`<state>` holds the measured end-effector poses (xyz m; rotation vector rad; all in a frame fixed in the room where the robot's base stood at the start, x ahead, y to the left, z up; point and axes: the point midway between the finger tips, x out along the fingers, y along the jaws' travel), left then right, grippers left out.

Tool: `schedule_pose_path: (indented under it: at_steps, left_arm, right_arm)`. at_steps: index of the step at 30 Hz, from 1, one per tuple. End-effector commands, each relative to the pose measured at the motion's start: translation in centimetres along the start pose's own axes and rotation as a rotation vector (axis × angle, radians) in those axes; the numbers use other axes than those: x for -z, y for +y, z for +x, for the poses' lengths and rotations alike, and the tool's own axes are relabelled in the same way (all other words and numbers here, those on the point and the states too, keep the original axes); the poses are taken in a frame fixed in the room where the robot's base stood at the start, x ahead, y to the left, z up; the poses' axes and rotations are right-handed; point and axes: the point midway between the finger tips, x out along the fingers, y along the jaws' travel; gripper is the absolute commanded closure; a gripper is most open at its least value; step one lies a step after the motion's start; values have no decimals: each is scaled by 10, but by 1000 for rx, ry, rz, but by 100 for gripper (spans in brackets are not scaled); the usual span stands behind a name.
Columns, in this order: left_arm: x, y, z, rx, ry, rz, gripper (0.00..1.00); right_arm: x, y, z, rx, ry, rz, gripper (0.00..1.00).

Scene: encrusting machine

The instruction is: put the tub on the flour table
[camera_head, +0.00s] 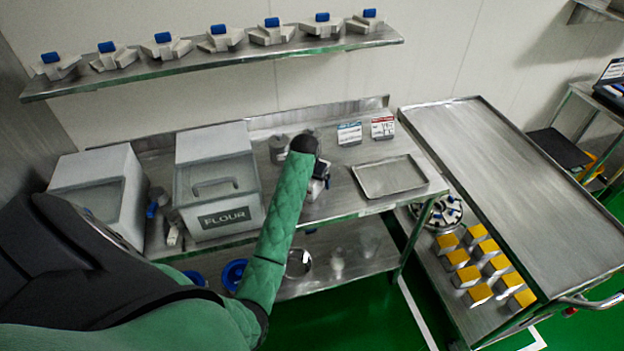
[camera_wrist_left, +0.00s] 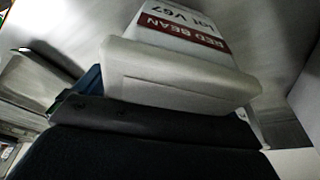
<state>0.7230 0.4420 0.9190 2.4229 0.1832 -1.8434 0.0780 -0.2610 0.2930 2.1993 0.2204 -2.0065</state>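The flour table (camera_head: 345,205) is the steel table at the centre of the head view, with a bin marked FLOUR on it. My left arm in its green sleeve reaches over it, and my left gripper (camera_head: 318,172) is over the table's middle. The pale tub (camera_head: 314,190) shows small and partly hidden at the gripper. In the left wrist view the tub (camera_wrist_left: 180,75), labelled RED BEAN, fills the space in front of the gripper, which appears shut on it; the fingertips are hidden. I cannot tell whether the tub touches the tabletop. My right gripper is not in view.
The flour bin (camera_head: 215,180) and another bin (camera_head: 95,195) stand on the left. A shallow tray (camera_head: 390,177) lies on the right, with two sign cards (camera_head: 382,127) behind it. A steel cart (camera_head: 520,190) stands beyond. A shelf (camera_head: 220,60) hangs above.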

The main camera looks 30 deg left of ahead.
Motion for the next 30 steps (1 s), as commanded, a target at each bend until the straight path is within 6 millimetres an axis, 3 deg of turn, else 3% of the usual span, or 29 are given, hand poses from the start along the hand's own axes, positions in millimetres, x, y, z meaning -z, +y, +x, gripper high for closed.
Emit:
schedule_pose_path:
  at_steps: [8,20,23,30]
  left_arm:
    - [1,0,-7,1,3,0,5]
    - [1,0,-78,1,5,0,5]
    - [0,0,-93,0,4,1,5]
    - [1,0,-117,1,1,0,5]
  right_arm:
    - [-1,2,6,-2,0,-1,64]
    - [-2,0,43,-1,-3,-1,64]
    - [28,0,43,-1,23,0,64]
    - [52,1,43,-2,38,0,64]
